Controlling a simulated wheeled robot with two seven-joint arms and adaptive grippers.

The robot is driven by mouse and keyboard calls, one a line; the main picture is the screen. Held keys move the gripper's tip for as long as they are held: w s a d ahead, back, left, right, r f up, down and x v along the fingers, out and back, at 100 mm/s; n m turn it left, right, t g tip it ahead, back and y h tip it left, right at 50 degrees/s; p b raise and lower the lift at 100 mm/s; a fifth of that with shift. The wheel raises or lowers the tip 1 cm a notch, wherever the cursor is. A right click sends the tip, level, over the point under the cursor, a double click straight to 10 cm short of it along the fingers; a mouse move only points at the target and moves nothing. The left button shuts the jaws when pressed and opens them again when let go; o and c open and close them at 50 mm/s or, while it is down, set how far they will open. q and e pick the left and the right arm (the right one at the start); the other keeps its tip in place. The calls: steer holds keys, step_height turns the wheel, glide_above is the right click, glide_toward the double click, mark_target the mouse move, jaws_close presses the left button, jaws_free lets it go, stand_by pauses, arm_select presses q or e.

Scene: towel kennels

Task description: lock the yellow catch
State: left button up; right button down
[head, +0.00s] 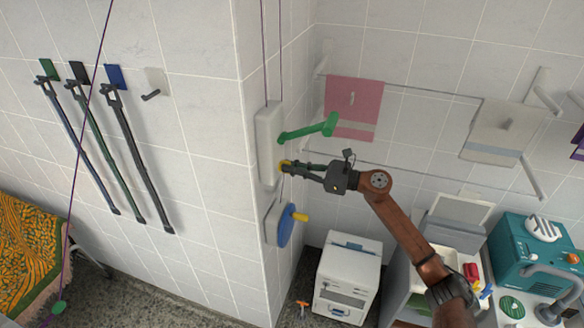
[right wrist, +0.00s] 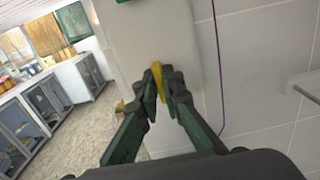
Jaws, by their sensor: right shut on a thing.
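The yellow catch (head: 285,167) is on the white wall-mounted housing (head: 267,140), low on its right side. My right gripper (head: 288,168) reaches it from the right and is shut on it. In the right wrist view the yellow catch (right wrist: 157,82) stands between the two fingertips (right wrist: 160,92), which hide part of it. I cannot tell from these frames whether the catch is locked. My left gripper is not in view.
A green lever (head: 308,131) sticks out just above my right gripper. A blue disc with a yellow crank handle (head: 300,217) is below it. A purple cord (right wrist: 216,60) hangs beside the housing. A white cabinet (head: 347,277) stands on the floor below.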

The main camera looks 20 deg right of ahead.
steer(key=shift+m, duration=0.3)
steer(key=shift+w+d+f+m+p, duration=0.1)
steer(key=shift+m+p, duration=2.05)
steer(key=shift+m, duration=2.2)
steer(key=shift+w+d+f+m+p, duration=0.1)
steer(key=shift+m+p, duration=2.05)
steer(key=shift+m, duration=2.2)
steer(key=c, duration=2.1)
jaws_free()
steer(key=v, duration=1.2)
